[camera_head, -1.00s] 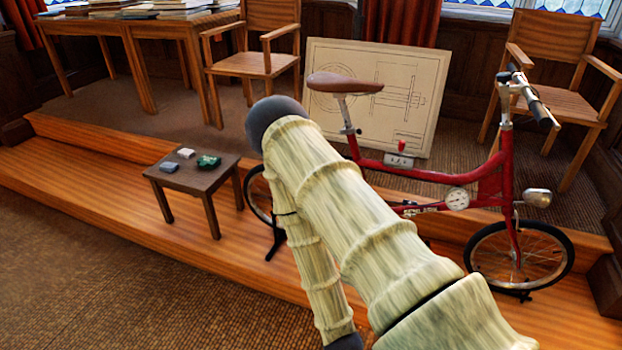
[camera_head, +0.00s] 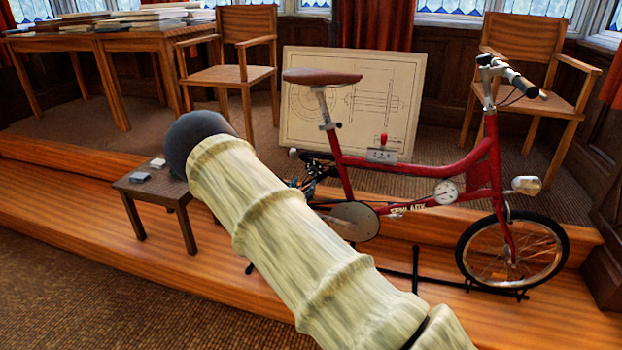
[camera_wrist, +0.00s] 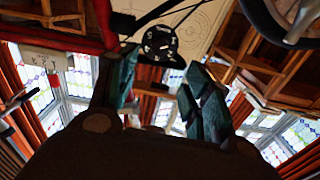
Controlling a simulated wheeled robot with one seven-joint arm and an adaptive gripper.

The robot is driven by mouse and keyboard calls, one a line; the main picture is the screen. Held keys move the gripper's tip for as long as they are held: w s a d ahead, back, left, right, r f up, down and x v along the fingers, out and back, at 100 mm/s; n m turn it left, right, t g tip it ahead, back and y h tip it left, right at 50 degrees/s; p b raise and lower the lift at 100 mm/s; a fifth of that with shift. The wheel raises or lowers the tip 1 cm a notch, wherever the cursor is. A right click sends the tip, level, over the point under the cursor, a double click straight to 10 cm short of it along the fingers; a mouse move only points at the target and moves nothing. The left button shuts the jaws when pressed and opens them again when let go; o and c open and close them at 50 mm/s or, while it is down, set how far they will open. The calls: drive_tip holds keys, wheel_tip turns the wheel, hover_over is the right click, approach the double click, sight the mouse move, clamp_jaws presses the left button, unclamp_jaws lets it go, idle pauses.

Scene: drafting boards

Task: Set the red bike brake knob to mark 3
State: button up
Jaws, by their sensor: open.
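The red bike (camera_head: 470,172) stands on the wooden step. On its frame tube a small red knob (camera_head: 384,139) stands upright over a pale plate (camera_head: 381,156) with dark marks too small to read. In the wrist view, a black round dial (camera_wrist: 160,42) with white marks lies just beyond the fingertips, under a red tube (camera_wrist: 60,37).
A small dark table (camera_head: 135,184) with small items stands left. A drawing board (camera_head: 300,125) leans behind the bike. Chairs (camera_head: 243,75) stand at the back. The front floor is clear.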

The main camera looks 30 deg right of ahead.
sight(312, 172)
drive_tip(key=x, duration=1)
drive_tip(key=shift+f, duration=0.1)
drive_tip(key=shift+a, duration=0.1)
drive_tip(key=c, duration=1)
